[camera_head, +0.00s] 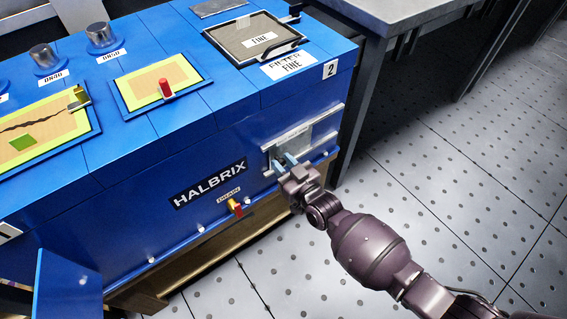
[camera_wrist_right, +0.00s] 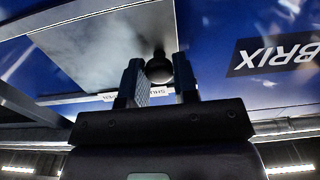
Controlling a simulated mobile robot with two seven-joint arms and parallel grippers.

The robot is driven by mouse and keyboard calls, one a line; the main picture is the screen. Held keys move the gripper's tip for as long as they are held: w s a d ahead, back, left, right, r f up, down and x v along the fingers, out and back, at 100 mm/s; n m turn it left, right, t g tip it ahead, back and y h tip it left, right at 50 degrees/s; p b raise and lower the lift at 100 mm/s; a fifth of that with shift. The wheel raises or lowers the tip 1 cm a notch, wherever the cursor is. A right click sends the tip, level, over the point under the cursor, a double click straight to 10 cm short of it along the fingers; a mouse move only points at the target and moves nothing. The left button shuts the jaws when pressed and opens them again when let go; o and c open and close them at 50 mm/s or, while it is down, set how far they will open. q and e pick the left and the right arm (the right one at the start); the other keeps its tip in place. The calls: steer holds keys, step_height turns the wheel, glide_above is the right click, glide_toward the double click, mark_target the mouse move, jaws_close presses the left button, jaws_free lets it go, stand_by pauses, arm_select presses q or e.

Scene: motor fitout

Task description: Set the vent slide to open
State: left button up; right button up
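The vent slide is a grey metal plate (camera_head: 292,138) in rails low on the right end of the blue machine's front. It fills the upper left of the right wrist view (camera_wrist_right: 105,50). Its dark round knob (camera_wrist_right: 158,68) stands between the fingertips of my right gripper (camera_wrist_right: 160,78). The fingers are apart, one on each side of the knob; whether both touch it I cannot tell. A small label below the plate (camera_wrist_right: 158,93) appears upside down and partly hidden by the fingers. In the head view my right gripper (camera_head: 283,164) covers the knob. My left gripper is out of view.
The blue machine (camera_head: 130,175) carries a filter tray (camera_head: 240,47), a red-knobbed panel (camera_head: 140,88) and several grey caps on top. A red and yellow drain valve (camera_head: 235,207) sticks out left of my right gripper. A grey table (camera_head: 385,12) stands behind; the floor (camera_head: 450,190) at right is clear.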

mark_target(307, 138)
jaws_close()
steer(key=w+d, duration=0.1)
steer(key=d, duration=0.1)
steer(key=w+d+b, duration=0.1)
steer(key=w+d, duration=0.1)
steer(key=d, duration=0.1)
steer(key=w+d, duration=0.2)
steer(key=shift+w+d+f+b, duration=0.2)
steer(key=shift+d+f+b, duration=0.05)
steer(key=shift+d+b, duration=0.15)
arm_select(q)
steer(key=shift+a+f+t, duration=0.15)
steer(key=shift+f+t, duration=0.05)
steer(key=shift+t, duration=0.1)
arm_select(e)
steer(key=shift+w+d+r, duration=0.25)
steer(key=shift+w+d, duration=0.1)
steer(key=o, duration=0.6)
jaws_free()
steer(key=shift+d, duration=0.1)
